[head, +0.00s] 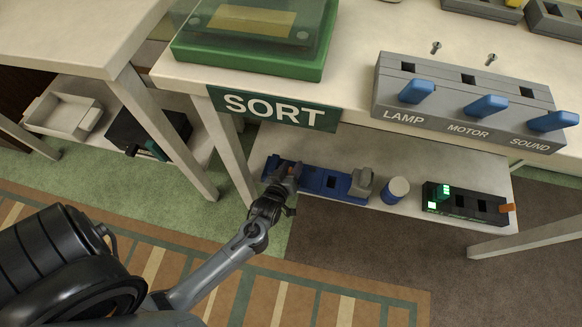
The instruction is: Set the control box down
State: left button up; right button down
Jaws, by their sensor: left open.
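Two things could be the control box, and I cannot tell which is meant. One is a grey box (462,112) with blue levers marked LAMP, MOTOR and SOUND on the upper table. The other is a black box (466,205) with lit green parts and an orange tab, on the lower shelf. My left gripper (284,172) is open at the left end of a blue vise-like device (325,182) on the lower shelf. Whether it touches the device is unclear. Neither box is in its jaws. My right gripper is not in view.
A blue cylinder with a pale top (396,190) stands between the blue device and the black box. A green SORT sign (274,108) hangs from the upper table (358,60) above the lower shelf (415,165). Table legs flank the shelf. A pale tray (62,112) lies at left.

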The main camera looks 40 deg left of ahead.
pick_arm(q)
jog(key=shift+s+d+r+p, duration=0.15)
jog(key=shift+s+r+p, duration=0.2)
jog(key=shift+p, duration=0.15)
jog(key=p+v, duration=0.8)
jog(key=v, duration=0.3)
jog(key=s+d+r+m+g+h, duration=0.1)
jog(key=s+r+m+g+h, duration=0.1)
jog(key=s+r+m+g, duration=0.2)
jog(key=s+d+r+m+g+h, duration=0.2)
jog(key=s+r+m+g+h, duration=0.1)
jog(key=r+m, duration=0.4)
notch_tip(320, 180, up, 3)
jog(key=shift+s+f+m+g, duration=0.15)
jog(key=shift+s+m+g, duration=0.25)
jog(key=shift+g, duration=0.8)
jog(key=shift+s+d, duration=0.1)
notch_tip(320, 180, up, 53)
jog(key=p, duration=5.3)
jog(key=shift+r+p, duration=0.2)
jog(key=shift+p, duration=0.15)
